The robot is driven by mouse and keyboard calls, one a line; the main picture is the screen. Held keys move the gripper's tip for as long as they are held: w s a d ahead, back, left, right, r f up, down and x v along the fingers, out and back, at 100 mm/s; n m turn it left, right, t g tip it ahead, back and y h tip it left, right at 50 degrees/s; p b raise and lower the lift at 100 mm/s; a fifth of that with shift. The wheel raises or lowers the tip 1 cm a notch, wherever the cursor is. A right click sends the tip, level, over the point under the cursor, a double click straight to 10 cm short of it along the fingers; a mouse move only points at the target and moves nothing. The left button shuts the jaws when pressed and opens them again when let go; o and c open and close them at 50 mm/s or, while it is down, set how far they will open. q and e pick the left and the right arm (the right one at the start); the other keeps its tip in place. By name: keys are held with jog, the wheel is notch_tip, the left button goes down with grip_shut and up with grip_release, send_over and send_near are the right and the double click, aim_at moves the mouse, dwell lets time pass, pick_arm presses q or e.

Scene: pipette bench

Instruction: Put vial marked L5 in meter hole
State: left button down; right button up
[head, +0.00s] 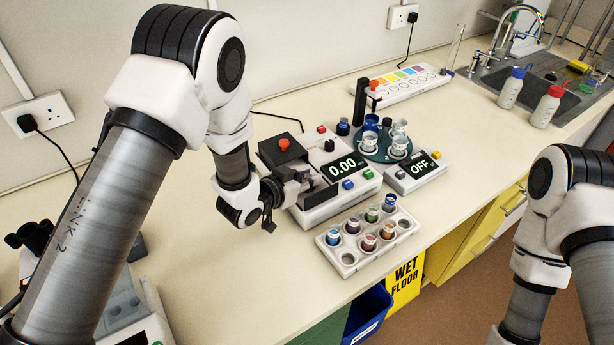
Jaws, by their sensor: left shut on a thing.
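My left gripper (300,186) is at the left front part of the white meter (325,205), whose display reads 0.00. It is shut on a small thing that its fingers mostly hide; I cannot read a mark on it. The meter's hole is not visible behind the gripper. A white vial rack (340,266) stands in front of the meter. The front-left and right-end holes are empty. The L5 mark is not legible. My right gripper is out of view.
A dark block with an orange knob (283,144) sits at the meter's back left. Right of the meter are a round dark-green carousel (376,153) with cups and a box reading OFF (418,176). Two wash bottles (511,88) (546,107) stand by the sink.

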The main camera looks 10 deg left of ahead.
pick_arm(q)
jog(key=shift+w+f, duration=0.1)
jog(key=shift+f, duration=0.2)
jog(key=c, duration=1)
grip_release()
jog(key=shift+w, duration=0.1)
jog(key=shift+r, duration=0.1)
jog(key=shift+r, duration=0.25)
jog(key=b+v, duration=0.2)
jog(key=v, duration=1)
jog(key=shift+r, duration=0.1)
